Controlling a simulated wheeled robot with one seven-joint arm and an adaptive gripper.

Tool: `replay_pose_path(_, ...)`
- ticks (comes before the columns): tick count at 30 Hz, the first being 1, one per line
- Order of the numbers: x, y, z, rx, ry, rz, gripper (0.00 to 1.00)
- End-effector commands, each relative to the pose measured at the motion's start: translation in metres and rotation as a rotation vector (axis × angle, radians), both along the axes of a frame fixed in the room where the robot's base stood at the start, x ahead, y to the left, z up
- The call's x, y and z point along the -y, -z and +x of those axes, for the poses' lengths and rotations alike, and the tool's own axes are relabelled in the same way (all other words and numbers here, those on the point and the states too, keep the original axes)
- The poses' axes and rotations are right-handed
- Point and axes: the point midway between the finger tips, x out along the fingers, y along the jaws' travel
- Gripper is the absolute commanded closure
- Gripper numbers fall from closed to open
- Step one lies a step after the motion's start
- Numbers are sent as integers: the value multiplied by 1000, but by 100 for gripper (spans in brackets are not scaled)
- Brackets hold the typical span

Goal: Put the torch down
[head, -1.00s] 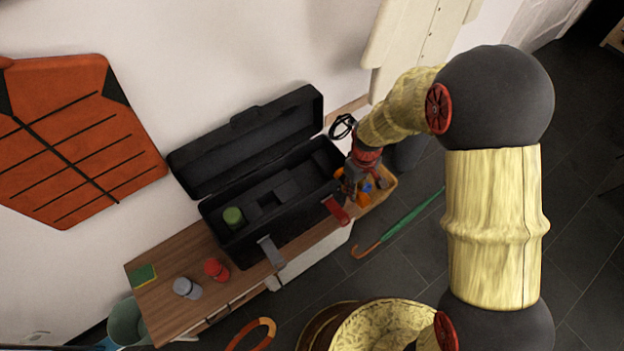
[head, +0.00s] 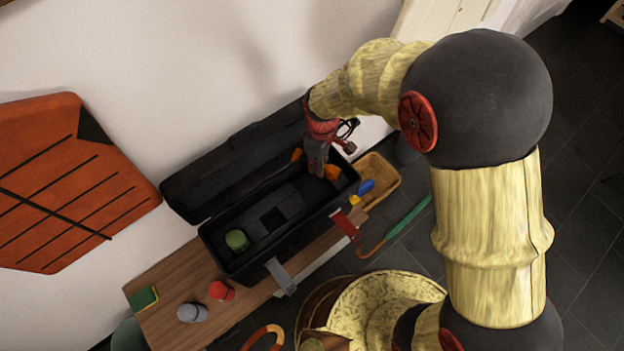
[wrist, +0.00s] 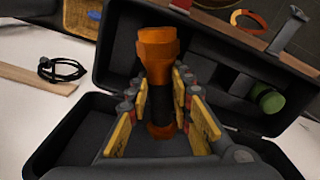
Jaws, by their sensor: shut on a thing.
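The torch is orange with a dark middle (wrist: 156,55). My gripper (wrist: 165,108) is shut on it, with its yellow-padded fingers on either side of the dark part in the wrist view. In the head view my gripper (head: 317,165) is at the right end of the open black toolbox (head: 312,226), and orange parts of the torch (head: 332,172) show on both sides of it. The torch is over or inside the toolbox's right part; whether it touches the bottom I cannot tell.
A green cylinder (head: 237,240) lies in the toolbox's left part. A wooden tray (head: 388,178) with a blue and yellow object (head: 362,191) is at right. A red can (head: 221,291), grey can (head: 192,312) and sponge (head: 144,298) stand on the wooden top (head: 165,275). The raised lid is behind.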

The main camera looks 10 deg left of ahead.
Motion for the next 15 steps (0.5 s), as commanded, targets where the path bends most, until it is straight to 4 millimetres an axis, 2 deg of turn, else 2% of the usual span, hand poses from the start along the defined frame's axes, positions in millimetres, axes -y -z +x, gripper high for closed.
replay_pose_path(4, 1, 25, -1, -4, 1, -2, 100)
replay_pose_path(15, 1, 114, -1, -3, 1, -1, 100)
